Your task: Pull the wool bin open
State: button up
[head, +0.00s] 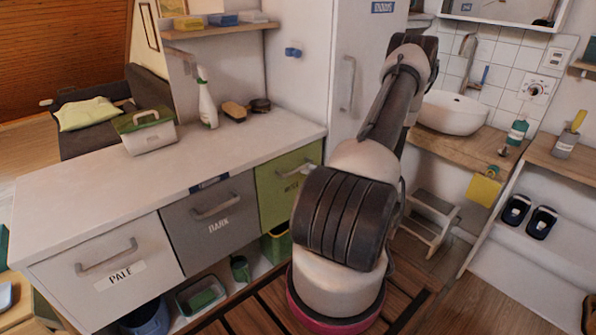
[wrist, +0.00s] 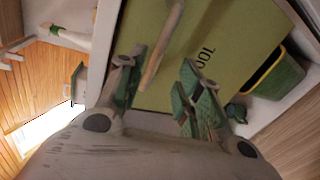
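The wool bin (head: 277,193) is a green drawer front at the right end of the counter, level with its neighbours and looking shut. Its pale bar handle (head: 294,171) shows in the head view, and my arm covers part of the label. In the wrist view the green front (wrist: 215,35) fills the upper middle, with "OOL" readable. The handle (wrist: 165,40) slants across it. My gripper (wrist: 162,68) is open, its green-padded fingers on either side of the handle's line. I cannot tell whether they touch it. The gripper is hidden in the head view.
The grey DARK drawer (head: 212,218) and white PALE drawer (head: 115,275) are to the left. A green bin (wrist: 275,75) sits below the wool bin. A step stool (head: 432,215) stands right.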

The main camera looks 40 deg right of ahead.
aim_at(299, 170)
jog(key=shift+m, duration=0.7)
jog(key=x, duration=0.8)
jog(key=shift+r, duration=0.25)
grip_shut()
